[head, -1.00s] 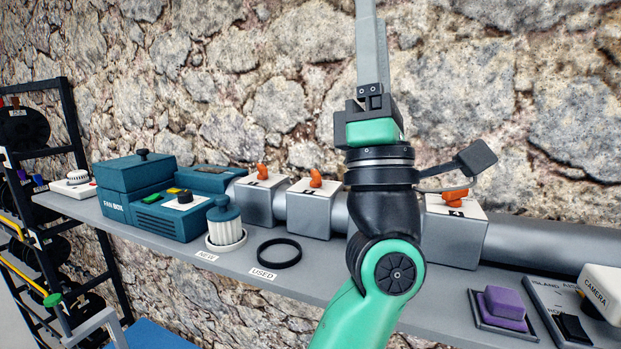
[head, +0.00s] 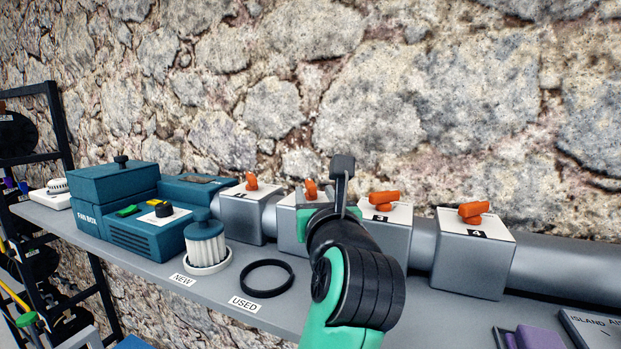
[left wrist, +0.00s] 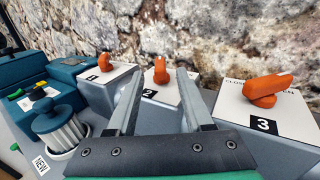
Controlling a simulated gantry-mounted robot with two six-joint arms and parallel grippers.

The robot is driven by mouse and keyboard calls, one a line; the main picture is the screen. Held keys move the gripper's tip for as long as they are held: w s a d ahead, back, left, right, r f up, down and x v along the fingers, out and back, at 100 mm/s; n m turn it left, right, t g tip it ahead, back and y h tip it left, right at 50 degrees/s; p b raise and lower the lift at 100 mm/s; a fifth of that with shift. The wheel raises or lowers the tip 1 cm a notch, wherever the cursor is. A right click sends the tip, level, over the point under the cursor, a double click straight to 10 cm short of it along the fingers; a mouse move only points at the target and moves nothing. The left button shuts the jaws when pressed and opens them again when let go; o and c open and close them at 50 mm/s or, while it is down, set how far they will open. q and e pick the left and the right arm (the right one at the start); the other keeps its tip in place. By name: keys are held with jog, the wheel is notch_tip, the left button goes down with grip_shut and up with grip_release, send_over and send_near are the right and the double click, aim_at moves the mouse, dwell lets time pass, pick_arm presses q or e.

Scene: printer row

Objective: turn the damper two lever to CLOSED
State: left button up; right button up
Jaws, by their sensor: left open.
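The damper two lever (left wrist: 161,72) is an orange handle on top of a grey box marked 2 (left wrist: 150,94). In the left wrist view it stands between and beyond the two fingers of my open left gripper (left wrist: 155,105), with nothing held. In the head view the lever (head: 311,190) shows just left of my left wrist, and my arm hides part of its box. The left gripper (head: 308,198) is mostly hidden there behind my wrist. Whether the fingers touch the lever I cannot tell. My right gripper is not in view.
Orange levers one (head: 251,181), three (head: 384,200) and four (head: 473,211) stand on neighbouring boxes along a grey duct. A teal fan box (head: 115,195), a white filter (head: 206,245) and a black ring (head: 267,278) are to the left. A stone wall (head: 400,90) rises close behind.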

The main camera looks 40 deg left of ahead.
aim_at(311, 182)
pick_arm(q)
jog(key=p+x, duration=0.1)
jog(key=x, duration=0.4)
jog(key=shift+w+a+r+p, duration=0.1)
jog(key=shift+a+r+p, duration=0.1)
jog(key=shift+p, duration=0.1)
jog(key=shift+w+a+f, duration=0.15)
jog(key=shift+w+a, duration=0.25)
jog(key=shift+c, duration=0.3)
grip_shut()
